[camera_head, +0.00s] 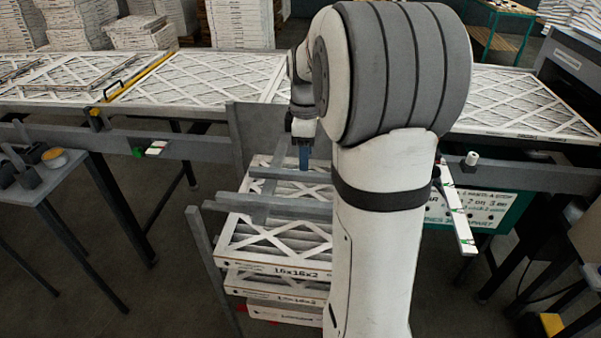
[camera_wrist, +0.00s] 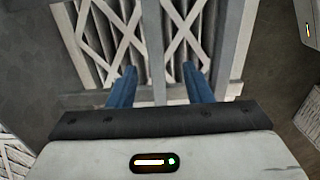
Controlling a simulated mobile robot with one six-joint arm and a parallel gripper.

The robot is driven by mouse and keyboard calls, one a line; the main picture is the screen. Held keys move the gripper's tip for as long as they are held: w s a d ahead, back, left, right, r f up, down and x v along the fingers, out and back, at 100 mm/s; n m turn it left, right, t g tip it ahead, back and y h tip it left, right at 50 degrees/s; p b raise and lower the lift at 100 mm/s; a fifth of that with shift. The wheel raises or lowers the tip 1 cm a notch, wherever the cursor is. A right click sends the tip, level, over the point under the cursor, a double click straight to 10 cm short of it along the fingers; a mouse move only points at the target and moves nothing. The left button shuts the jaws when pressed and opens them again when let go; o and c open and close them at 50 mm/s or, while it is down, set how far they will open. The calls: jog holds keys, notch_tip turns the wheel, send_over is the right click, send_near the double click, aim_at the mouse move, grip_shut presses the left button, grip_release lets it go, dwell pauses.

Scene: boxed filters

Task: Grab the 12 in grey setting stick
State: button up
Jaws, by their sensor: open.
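Several grey bars lie on or beside a stack of boxed filters in the head view. One long grey bar (camera_head: 286,204) and a shorter one (camera_head: 287,173) run sideways over the top box, and a third bar crosses them; I cannot tell which is the 12 in stick. My gripper (camera_head: 303,157) points down over the stack's far side, partly hidden by my arm. In the wrist view, my gripper (camera_wrist: 160,77) is open with two blue fingers apart. A grey bar (camera_wrist: 153,45) shows between them, not visibly gripped. Another bar (camera_wrist: 75,101) crosses near the fingertips.
The top filter box (camera_head: 272,262) reads 16x16x2 and rests on more boxes. A grey post (camera_head: 207,260) stands at their left. A roller table with filters (camera_head: 200,78) runs behind. A side table (camera_head: 45,187) stands left; the floor between is clear.

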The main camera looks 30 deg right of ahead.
aim_at(308, 173)
jog(key=f, duration=0.2)
jog(key=d+f, duration=0.1)
jog(key=f, duration=0.1)
jog(key=shift+w+f+p, duration=0.15)
jog(key=shift+f+p, duration=0.2)
jog(key=shift+p, duration=0.05)
jog(key=shift+f, duration=0.6)
jog(key=shift+c, duration=0.5)
grip_shut()
